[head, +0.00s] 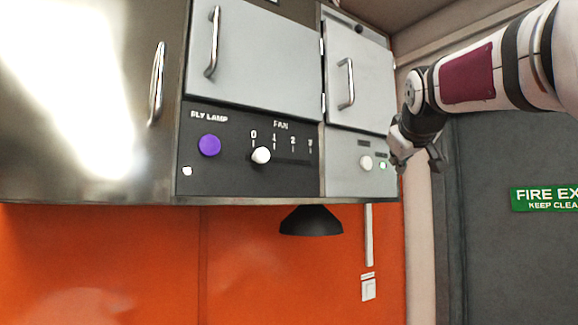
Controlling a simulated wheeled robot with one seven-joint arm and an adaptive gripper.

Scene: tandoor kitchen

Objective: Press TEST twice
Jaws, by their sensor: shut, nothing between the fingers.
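A round white button (366,163) sits on the light grey panel at the right end of the wall unit in the head view. A small label above it is too small to read, so I cannot confirm that it says TEST. A small green light (383,165) glows just right of the button. My gripper (402,164) is shut and empty. In the picture it is just right of the green light and appears apart from the button. Its fingertips are partly hidden by its own body.
Left of the panel are a purple FLY LAMP button (209,145) and a white FAN knob (261,155). Steel doors with bar handles (346,83) project above. A black lamp shade (311,221) hangs below the unit. A grey door (508,250) stands at right.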

